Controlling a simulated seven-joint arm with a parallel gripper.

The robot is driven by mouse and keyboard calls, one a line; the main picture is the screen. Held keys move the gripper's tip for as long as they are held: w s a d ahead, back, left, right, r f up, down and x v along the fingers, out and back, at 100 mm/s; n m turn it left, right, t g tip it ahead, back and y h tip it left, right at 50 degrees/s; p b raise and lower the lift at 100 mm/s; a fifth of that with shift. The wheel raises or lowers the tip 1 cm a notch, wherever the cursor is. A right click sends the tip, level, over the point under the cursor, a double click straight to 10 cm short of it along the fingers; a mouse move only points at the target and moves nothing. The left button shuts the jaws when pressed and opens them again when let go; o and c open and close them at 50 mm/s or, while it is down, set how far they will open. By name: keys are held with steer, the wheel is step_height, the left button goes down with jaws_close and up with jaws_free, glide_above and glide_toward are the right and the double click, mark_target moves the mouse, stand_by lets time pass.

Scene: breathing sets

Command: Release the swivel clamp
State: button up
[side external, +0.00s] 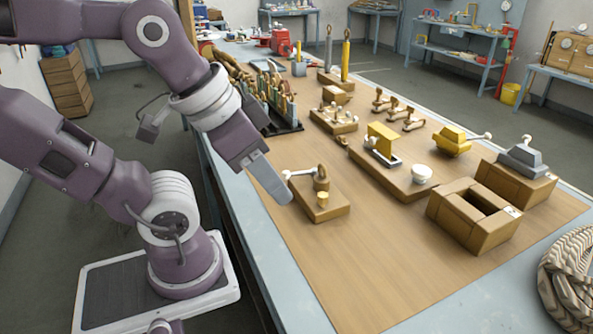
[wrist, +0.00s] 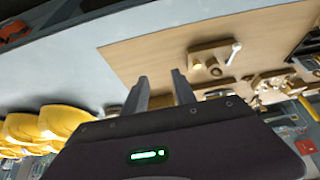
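What looks like the swivel clamp (side external: 321,178) stands on a small wooden block (side external: 334,208) near the left edge of the wooden board. It has a brown upright post, a pale lever with a knob pointing left, and a short yellow peg in front. The same clamp block shows in the wrist view (wrist: 207,65), with the pale lever at its right. My gripper (side external: 283,198) is just left of the block in the side view, apart from it. In the wrist view its two grey fingers (wrist: 159,76) are spread with nothing between them.
A wider board (side external: 395,183) with a yellow fixture and white cup stands to the right. Brown boxes (side external: 476,218) stand at the front right, and a rack of tools (side external: 279,112) at the back left. The board's front middle is clear.

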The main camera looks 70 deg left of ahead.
steer(key=shift+w+a, duration=0.2)
steer(key=shift+w, duration=0.05)
steer(key=c, duration=0.4)
steer(key=w+a+g+y, duration=0.2)
steer(key=w+a, duration=0.1)
steer(key=w, duration=0.1)
steer(key=w+a+g+y, duration=0.2)
steer(key=w+a, duration=0.1)
steer(key=w, duration=0.1)
steer(key=w+a+f+n+g+y, duration=0.1)
steer(key=w+a+g+y, duration=0.1)
steer(key=w+a, duration=0.2)
steer(key=shift+w, duration=0.15)
jaws_close()
steer(key=shift+f, duration=0.1)
